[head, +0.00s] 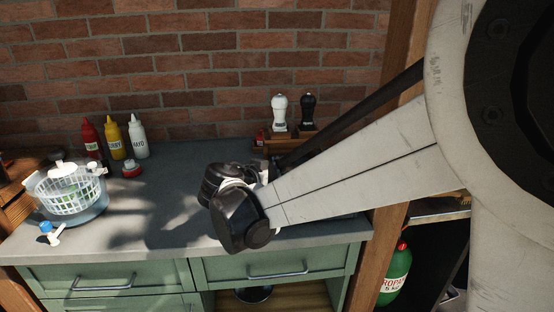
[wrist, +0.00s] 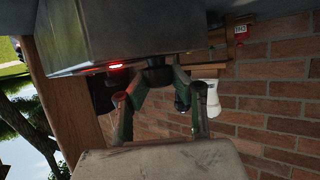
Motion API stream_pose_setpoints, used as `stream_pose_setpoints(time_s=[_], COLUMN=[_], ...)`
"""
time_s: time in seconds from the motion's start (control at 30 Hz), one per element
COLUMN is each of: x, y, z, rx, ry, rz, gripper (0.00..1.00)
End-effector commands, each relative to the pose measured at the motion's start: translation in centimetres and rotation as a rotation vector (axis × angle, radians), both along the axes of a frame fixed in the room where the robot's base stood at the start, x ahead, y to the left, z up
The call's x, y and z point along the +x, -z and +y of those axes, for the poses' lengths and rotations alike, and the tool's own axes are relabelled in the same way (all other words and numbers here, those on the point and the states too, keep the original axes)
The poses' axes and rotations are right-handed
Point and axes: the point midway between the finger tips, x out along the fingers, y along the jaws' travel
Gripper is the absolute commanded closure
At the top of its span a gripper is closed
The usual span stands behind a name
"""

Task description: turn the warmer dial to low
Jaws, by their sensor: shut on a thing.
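In the wrist view, a grey metal box that looks like the warmer (wrist: 150,25) fills the top of the picture. A red light (wrist: 117,67) glows on its edge. A dark round dial (wrist: 157,75) sticks out of it. My gripper (wrist: 155,84) has its fingers closed around the dial, one on each side. The dial's marks and its setting cannot be read.
A white shaker (head: 280,112) and a black shaker (head: 308,110) stand on a wooden rack by the brick wall. Red, yellow and white bottles (head: 138,137) stand at the back left. A salad spinner (head: 70,193) is at far left. The middle counter (head: 150,215) is clear.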

Motion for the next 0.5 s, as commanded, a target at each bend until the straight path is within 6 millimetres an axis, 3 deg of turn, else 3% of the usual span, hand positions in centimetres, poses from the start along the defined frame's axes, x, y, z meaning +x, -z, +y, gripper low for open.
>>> stream_pose_setpoints(time_s=[0.4,0.43,0.5], x=[-0.15,-0.15,-0.13], y=[0.23,0.22,0.2], z=[-0.03,-0.03,-0.02], rx=[0.003,0.003,0.002], ry=[0.008,0.008,0.007], rz=[0.004,0.004,0.003], gripper=[1.0,0.76,0.67])
